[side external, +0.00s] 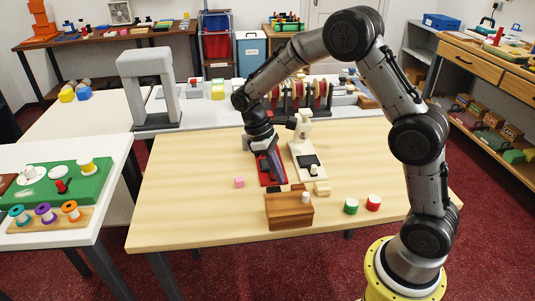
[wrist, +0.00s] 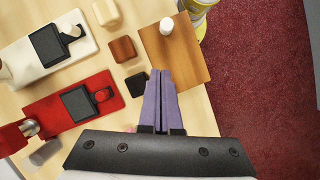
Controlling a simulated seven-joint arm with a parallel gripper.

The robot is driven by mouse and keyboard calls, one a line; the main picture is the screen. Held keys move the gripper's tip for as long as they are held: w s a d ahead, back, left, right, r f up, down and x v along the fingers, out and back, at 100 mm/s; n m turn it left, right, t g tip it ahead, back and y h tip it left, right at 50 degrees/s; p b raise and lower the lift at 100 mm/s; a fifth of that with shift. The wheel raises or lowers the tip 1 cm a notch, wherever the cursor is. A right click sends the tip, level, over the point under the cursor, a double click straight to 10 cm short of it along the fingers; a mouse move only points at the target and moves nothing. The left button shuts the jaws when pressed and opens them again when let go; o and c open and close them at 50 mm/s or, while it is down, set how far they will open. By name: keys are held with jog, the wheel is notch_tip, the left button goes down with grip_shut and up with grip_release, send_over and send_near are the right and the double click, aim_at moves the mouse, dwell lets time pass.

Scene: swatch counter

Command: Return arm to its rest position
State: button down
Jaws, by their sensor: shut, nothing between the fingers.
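My gripper (wrist: 160,76) is shut with nothing between its purple fingers. In the side external view my gripper (side external: 280,181) hangs low over the table (side external: 180,178), in front of the red device. In the wrist view the fingertips overlap the near edge of a wooden block (wrist: 188,55) in the picture. I cannot tell whether they touch it. My arm reaches up from its yellow base at right and bends down to the table.
A red device (wrist: 42,106) and a cream device (wrist: 40,60), each with a black pad, stand close to my gripper. A brown cube (wrist: 123,49), a black cube (wrist: 136,85) and a cream block (wrist: 107,12) lie nearby. Green (side external: 351,206) and red (side external: 373,203) cylinders stand at right. The table's left is mostly clear.

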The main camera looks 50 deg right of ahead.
notch_tip(320, 180, up, 14)
jog(key=a+t, duration=0.1)
jog(key=t, duration=0.1)
jog(key=s+a+r+t, duration=0.1)
jog(key=s+r+t, duration=0.2)
jog(key=s+r, duration=0.35)
jog(key=s+a+f+m+t, duration=0.1)
jog(key=s+f+t, duration=0.1)
jog(key=s, duration=0.5)
jog(key=s+a+f+m+t+y, duration=0.1)
jog(key=s+f+m+t, duration=0.1)
jog(key=s, duration=0.4)
jog(key=shift+s+f+t, duration=0.3)
jog(key=shift+s+f, duration=0.05)
jog(key=shift+f, duration=0.05)
jog(key=shift+a, duration=0.1)
